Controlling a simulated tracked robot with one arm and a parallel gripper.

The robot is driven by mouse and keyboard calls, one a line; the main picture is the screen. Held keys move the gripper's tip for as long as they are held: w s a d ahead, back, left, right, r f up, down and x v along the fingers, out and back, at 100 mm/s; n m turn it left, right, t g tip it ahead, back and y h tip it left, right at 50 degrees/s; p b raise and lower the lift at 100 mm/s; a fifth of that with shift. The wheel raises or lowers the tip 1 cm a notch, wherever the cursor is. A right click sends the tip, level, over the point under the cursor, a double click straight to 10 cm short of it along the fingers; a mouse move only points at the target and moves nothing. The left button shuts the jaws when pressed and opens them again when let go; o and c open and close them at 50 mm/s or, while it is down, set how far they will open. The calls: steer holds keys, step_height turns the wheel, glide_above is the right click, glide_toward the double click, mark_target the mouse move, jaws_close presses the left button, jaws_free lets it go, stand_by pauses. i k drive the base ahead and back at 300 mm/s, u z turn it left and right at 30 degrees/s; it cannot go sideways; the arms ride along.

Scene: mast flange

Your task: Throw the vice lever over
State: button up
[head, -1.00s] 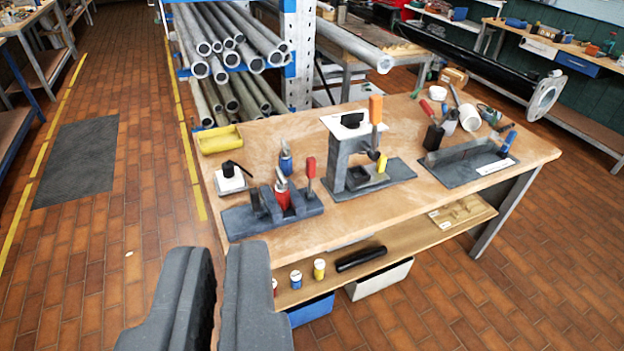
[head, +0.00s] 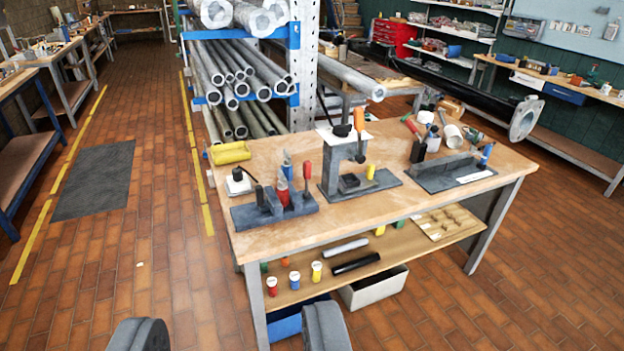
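The vice (head: 260,212) is a grey block fixture on a dark base at the front left of the workbench. A red bottle (head: 283,195) stands between its jaws. Its lever (head: 306,172) has a red handle and stands nearly upright at the right end. My gripper (head: 237,335) shows at the bottom edge with its two grey fingers wide apart. It is open and empty, in front of the bench and well short of the vice. Most of the fingers are below the picture.
A press with an orange lever (head: 359,118) stands right of the vice. The bench shelf (head: 400,256) holds small jars and tubes. Floor left of the bench is clear.

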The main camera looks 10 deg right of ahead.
mark_target(307, 165)
steer(key=z, duration=0.45)
steer(key=i, duration=1.4)
steer(key=u, duration=0.35)
